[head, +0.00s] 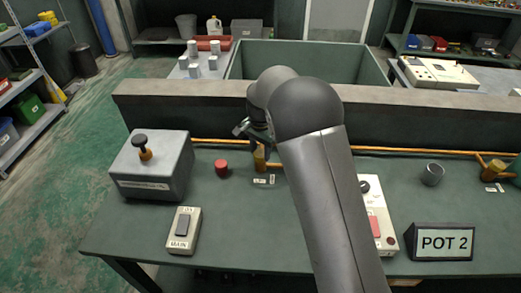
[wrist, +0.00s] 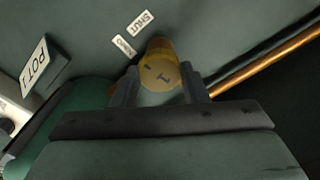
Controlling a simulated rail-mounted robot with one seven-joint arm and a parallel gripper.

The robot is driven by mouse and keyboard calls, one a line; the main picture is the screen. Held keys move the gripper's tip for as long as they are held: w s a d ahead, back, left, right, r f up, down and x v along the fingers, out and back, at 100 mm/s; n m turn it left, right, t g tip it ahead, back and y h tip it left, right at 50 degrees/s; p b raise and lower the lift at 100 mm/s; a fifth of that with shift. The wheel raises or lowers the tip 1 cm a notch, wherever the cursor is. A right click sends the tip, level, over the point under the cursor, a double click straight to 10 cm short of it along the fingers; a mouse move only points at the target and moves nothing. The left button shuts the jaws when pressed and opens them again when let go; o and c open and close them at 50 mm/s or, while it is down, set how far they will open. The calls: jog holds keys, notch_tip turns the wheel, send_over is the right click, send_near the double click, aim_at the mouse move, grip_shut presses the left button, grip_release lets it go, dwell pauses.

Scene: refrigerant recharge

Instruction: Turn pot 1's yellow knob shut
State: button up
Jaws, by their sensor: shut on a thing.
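Pot 1's yellow knob (wrist: 158,66) sits between the two fingers of my gripper (wrist: 157,84) in the wrist view, with dark marks on its top face. The gripper is shut on it. In the head view the knob (head: 259,163) stands on the green bench below my gripper (head: 260,145), partly hidden by it. A label reading SHUT (wrist: 141,22) lies beside the knob, with a second small label (wrist: 122,46) near it. The POT 1 sign (wrist: 35,67) shows at the left of the wrist view; in the head view my arm hides it.
A copper pipe (wrist: 285,55) runs along the bench's back. A red cap (head: 221,168), a grey box with a black-topped plunger (head: 152,170) and a MAIN switch (head: 184,230) stand left. A switch panel (head: 385,235), the POT 2 sign (head: 443,242) and a grey cup (head: 432,174) stand right.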

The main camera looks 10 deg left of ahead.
aim_at(261, 153)
jog(key=shift+r+m, duration=0.1)
jog(key=shift+m, duration=0.9)
jog(key=o, duration=1)
notch_tip(261, 153, up, 17)
jog(key=shift+r+b, duration=0.2)
jog(key=shift+b, duration=0.2)
